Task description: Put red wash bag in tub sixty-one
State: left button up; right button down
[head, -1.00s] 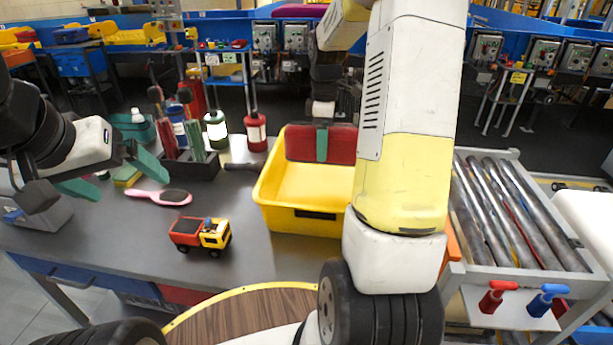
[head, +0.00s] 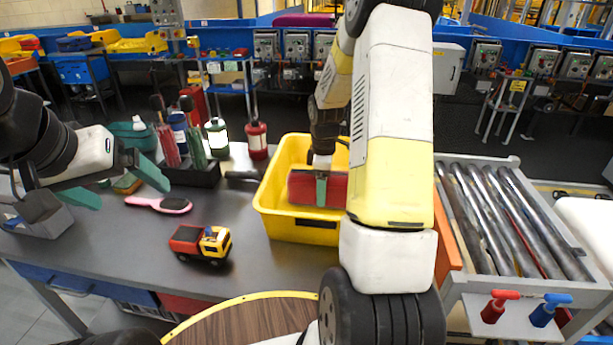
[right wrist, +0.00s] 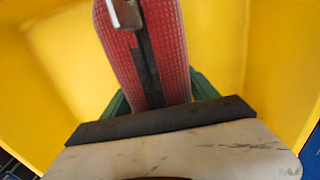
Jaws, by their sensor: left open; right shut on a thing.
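The red wash bag (head: 304,188) is in my right gripper (head: 321,188), which points down and is shut on it. The bag is inside the yellow tub (head: 302,229), below or about at rim height; I cannot tell whether it touches the floor. In the right wrist view the bag (right wrist: 165,65) has a dark zip and a metal pull, with yellow tub walls (right wrist: 50,60) around it. The tub's number is not readable. My left gripper (head: 125,188) is open and empty over the left of the table.
A toy truck (head: 201,243) and a pink hairbrush (head: 158,204) lie on the grey table. A dark holder with bottles (head: 190,171) stands behind. A roller conveyor (head: 505,220) is at the right. The table's front middle is clear.

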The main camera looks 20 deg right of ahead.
jog(key=shift+c, duration=1.1)
grip_release()
notch_tip(320, 180, up, 12)
jog(key=shift+f, duration=0.1)
jog(key=s+a+r+m+t, duration=0.2)
jog(key=s+a+r+m, duration=0.2)
jog(key=s, duration=0.3)
jog(key=s+a+r+m+t+y, duration=0.1)
jog(key=s+a+r+m, duration=0.3)
jog(key=s, duration=0.4)
jog(key=s+a+r+m+t+y, duration=0.1)
jog(key=s+a+r+m+t, duration=0.2)
jog(key=s, duration=0.4)
notch_tip(320, 180, up, 2)
jog(key=shift+s+a+r+m, duration=0.25)
jog(key=shift+a+m, duration=0.35)
jog(key=shift+a, duration=0.15)
